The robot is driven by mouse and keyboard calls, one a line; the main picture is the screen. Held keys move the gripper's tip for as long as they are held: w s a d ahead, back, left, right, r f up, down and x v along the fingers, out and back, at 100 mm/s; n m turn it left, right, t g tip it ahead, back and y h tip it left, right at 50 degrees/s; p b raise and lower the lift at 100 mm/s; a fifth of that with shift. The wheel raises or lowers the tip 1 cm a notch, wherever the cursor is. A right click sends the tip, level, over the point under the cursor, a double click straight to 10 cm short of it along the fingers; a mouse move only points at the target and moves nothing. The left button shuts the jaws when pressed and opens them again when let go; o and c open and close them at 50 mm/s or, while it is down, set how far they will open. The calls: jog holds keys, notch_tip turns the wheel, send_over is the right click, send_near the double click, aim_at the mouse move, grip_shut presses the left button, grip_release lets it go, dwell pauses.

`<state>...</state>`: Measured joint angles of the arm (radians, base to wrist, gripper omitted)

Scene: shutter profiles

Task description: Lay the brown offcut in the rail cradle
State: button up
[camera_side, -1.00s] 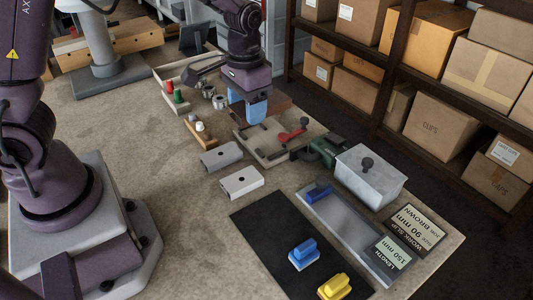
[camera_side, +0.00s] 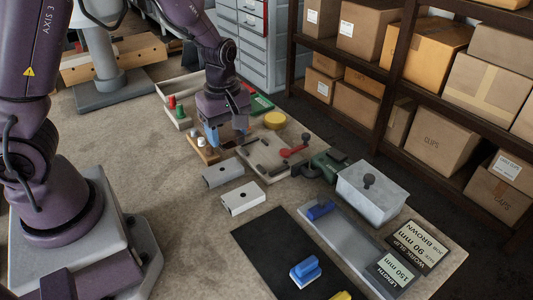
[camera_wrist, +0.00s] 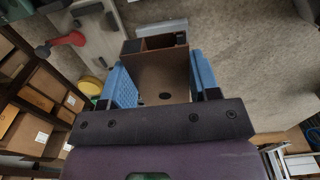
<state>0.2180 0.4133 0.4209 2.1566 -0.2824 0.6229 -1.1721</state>
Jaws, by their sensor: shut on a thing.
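The brown offcut (camera_wrist: 160,85) is a hollow box-shaped profile with a divider and a round hole. In the wrist view it sits between the two blue fingers of my gripper (camera_wrist: 158,72), shut on it. In the side view my gripper (camera_side: 213,134) hangs low beside the small wooden peg block; the offcut is mostly hidden there. A long grey rail-like tray (camera_side: 347,246) with a blue block (camera_side: 321,210) at its far end lies at front right. I cannot tell for sure whether this is the rail cradle.
Two pale profiles (camera_side: 243,198) lie in front of my gripper. A board with a red-handled clamp (camera_side: 293,151) and a yellow disc (camera_side: 275,120) stand to the right. Open bench lies left.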

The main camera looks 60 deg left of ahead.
jog(key=w+a+f, duration=0.1)
jog(key=w+f, duration=0.3)
jog(key=w, duration=0.4)
send_over(271, 162)
jog(key=f, duration=0.2)
jog(key=s+f, duration=0.1)
jog(key=f, duration=0.1)
jog(key=shift+f, duration=0.25)
jog(key=shift+w+f, duration=0.2)
jog(key=shift+f, duration=0.1)
jog(key=shift+w+f, duration=0.15)
jog(key=shift+f, duration=1.5)
jog(key=shift+f, duration=0.6)
jog(key=o, duration=1)
jog(key=shift+w, duration=0.1)
jog(key=shift+c, duration=0.3)
